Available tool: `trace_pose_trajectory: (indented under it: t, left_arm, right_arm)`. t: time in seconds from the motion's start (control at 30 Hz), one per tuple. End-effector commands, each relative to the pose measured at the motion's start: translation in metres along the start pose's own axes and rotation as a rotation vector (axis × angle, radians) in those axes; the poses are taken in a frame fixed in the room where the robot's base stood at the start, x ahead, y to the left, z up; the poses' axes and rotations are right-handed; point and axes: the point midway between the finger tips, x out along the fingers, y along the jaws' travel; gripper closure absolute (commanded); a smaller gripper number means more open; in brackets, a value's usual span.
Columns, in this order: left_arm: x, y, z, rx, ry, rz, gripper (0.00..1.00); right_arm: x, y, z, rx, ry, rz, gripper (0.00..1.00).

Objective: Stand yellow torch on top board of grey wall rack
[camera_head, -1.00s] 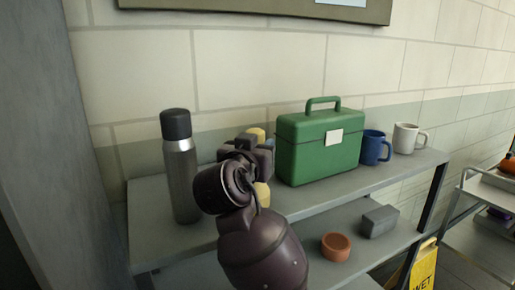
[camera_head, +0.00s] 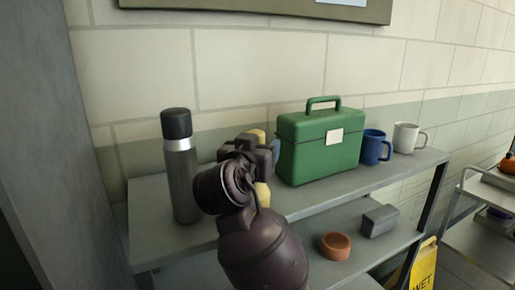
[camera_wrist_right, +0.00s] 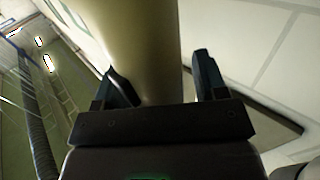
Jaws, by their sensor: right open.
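The yellow torch (camera_head: 262,194) is mostly hidden behind my right gripper in the head view. Its yellow ends show above and below the gripper, and it looks upright on the top board of the grey wall rack (camera_head: 300,205). My right gripper (camera_head: 264,152) is open around the torch's middle. In the right wrist view the torch body (camera_wrist_right: 135,42) lies between the spread fingers of this gripper (camera_wrist_right: 163,80), with a gap at the right finger. The torch's contact with the board is not clear to see. My left gripper is not in view.
A grey flask (camera_head: 181,175) stands left of the gripper on the top board. A green box (camera_head: 320,150) stands close on the right, then a blue mug (camera_head: 373,147) and a white mug (camera_head: 405,138). The lower board holds an orange bowl (camera_head: 336,246) and a grey block (camera_head: 379,220).

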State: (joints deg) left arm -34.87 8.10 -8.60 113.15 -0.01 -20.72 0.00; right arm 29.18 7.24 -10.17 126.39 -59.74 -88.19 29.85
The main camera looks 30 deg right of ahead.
Motion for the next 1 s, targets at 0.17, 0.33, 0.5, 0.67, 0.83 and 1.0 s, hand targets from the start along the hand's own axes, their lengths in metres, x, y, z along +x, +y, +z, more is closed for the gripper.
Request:
trace_pose_trajectory:
  t: [0.17, 0.33, 0.5, 0.67, 0.83, 1.0]
  left_arm:
    - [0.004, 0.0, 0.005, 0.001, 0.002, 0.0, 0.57]
    - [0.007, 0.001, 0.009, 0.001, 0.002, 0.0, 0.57]
    - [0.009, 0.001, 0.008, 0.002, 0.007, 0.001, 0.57]
    - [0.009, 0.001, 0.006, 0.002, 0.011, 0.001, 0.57]
    - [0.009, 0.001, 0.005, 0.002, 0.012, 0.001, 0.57]
    - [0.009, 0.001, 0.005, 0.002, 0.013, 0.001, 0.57]
  right_arm:
    - [-0.027, -0.001, 0.002, 0.005, -0.002, -0.005, 0.34]
    - [-0.053, 0.0, 0.002, 0.005, -0.002, -0.004, 0.34]
    - [-0.07, -0.001, 0.001, 0.003, -0.001, -0.003, 0.34]
    - [-0.075, 0.0, 0.0, 0.001, 0.0, -0.002, 0.34]
    - [-0.075, 0.0, 0.0, 0.001, 0.0, -0.002, 0.34]
    - [-0.075, 0.0, 0.0, 0.001, 0.0, -0.002, 0.34]
